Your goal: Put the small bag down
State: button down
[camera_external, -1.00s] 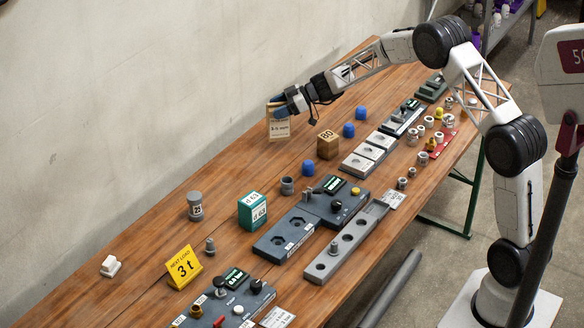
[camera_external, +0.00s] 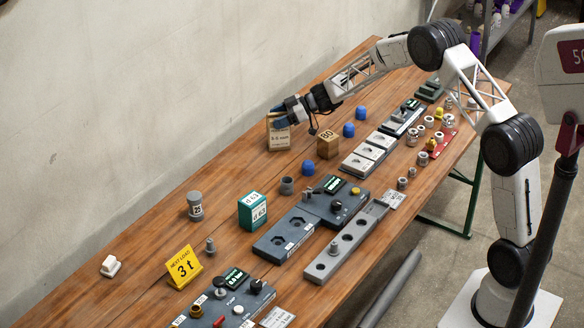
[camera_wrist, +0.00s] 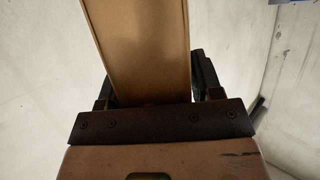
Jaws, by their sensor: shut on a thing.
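The small bag (camera_external: 279,138) is a tan, upright packet with a printed label. It is at the far left side of the wooden table (camera_external: 228,166), near the wall. My gripper (camera_external: 275,117) is shut on the top of the bag. The bag's lower edge is at or just above the table; I cannot tell whether it touches. In the wrist view the bag (camera_wrist: 138,45) fills the space between the fingers, and its label is not visible there.
A wooden block marked 80 (camera_external: 327,145) and blue caps (camera_external: 308,167) stand to the right of the bag. A teal box (camera_external: 253,211), a grey cylinder (camera_external: 195,206) and a yellow sign (camera_external: 184,267) stand nearer. The table left of the bag is clear.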

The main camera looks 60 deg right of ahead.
jog(key=shift+c, duration=1.4)
grip_release()
jog(key=shift+r, duration=0.15)
jog(key=shift+v, duration=1.65)
notch_tip(320, 180, up, 5)
jog(key=shift+w+a+r, duration=0.1)
jog(key=shift+w+r, duration=0.05)
jog(key=shift+r, duration=0.85)
jog(key=shift+a, duration=0.1)
